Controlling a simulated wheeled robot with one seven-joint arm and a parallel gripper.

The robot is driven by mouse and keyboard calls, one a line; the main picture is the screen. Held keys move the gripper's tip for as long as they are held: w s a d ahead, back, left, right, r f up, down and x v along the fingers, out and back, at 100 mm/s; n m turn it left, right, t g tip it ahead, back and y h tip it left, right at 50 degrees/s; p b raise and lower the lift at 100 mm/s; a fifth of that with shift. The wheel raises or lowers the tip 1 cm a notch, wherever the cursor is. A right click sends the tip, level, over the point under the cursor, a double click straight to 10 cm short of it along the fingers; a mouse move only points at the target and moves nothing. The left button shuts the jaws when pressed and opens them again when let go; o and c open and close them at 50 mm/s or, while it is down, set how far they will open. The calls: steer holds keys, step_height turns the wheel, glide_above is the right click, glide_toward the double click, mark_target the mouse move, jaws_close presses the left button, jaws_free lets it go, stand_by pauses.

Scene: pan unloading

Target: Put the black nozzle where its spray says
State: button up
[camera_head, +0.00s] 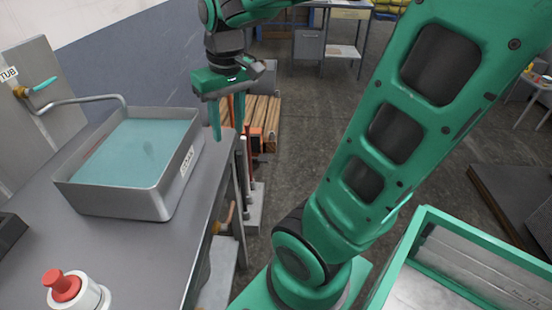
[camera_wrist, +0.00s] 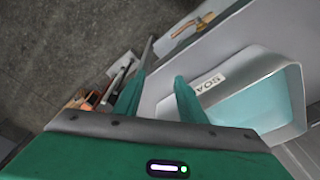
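I cannot make out a black nozzle or any spray in either view. My gripper (camera_head: 228,140) hangs off the right end of the counter, just beyond the tub, with its fingers pointing down. Its two green fingers are apart with nothing seen between them; they also show apart in the wrist view (camera_wrist: 165,62). The grey metal tub (camera_head: 120,198) stands on the counter and holds bluish water with a faint dark patch. Its label seems to read SOAK, and the tub also shows in the wrist view (camera_wrist: 285,85).
A tap with a teal handle (camera_head: 42,85) sits below a TUB sign (camera_head: 8,74). A red button (camera_head: 62,284) and a dark box (camera_head: 8,237) are on the grey counter (camera_head: 130,250). A green-rimmed bin (camera_head: 425,212) is at lower right. Wooden planks (camera_head: 262,110) lie beyond the gripper.

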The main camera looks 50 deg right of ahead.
steer(key=s+d+f+m, duration=0.1)
steer(key=s+f+m, duration=0.1)
steer(key=s, duration=0.5)
steer(key=s+d+f+m+g, duration=0.1)
steer(key=s+d+f+m, duration=0.1)
steer(key=s, duration=0.5)
steer(key=shift+s+d+f, duration=0.15)
steer(key=shift+d+f, duration=0.05)
steer(key=shift+f, duration=0.65)
